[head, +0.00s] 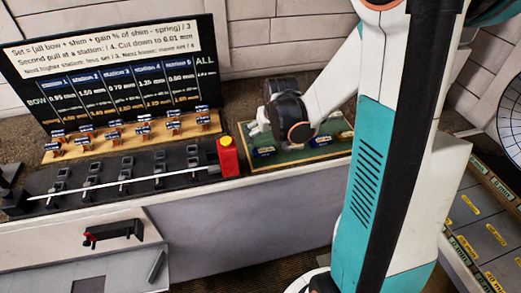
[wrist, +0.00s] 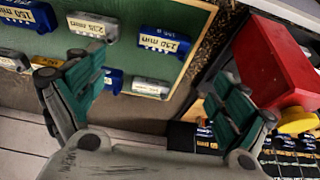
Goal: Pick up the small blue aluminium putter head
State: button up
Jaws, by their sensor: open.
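Several small block-shaped putter heads, some blue and some silver, lie on a green board (wrist: 188,60). In the wrist view a blue head (wrist: 165,42) labelled in mm is at upper middle, a silver head (wrist: 92,25) is left of it, and another blue head (wrist: 28,14) is at the top left corner. Another blue head (wrist: 113,80) is partly hidden by the left finger. Which one is the small aluminium one I cannot tell. My gripper (wrist: 152,78) is open and empty above the board's edge.
A red container with a yellow cap (head: 228,156) stands just left of the board and shows large at the right of the wrist view (wrist: 275,60). A rack of blue labelled pieces (head: 130,135), a sign board (head: 110,60) and a white rod (head: 125,186) are further left.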

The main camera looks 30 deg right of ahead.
aim_at(264, 149)
jog(key=x, duration=0.4)
jog(key=shift+w+f+b, duration=0.1)
jog(key=shift+f+b, duration=0.05)
jog(key=shift+b, duration=0.25)
jog(key=shift+b+x, duration=0.8)
jog(key=shift+x, duration=1.85)
jog(key=shift+a+f, duration=0.1)
jog(key=shift+a, duration=0.1)
jog(key=c, duration=1.2)
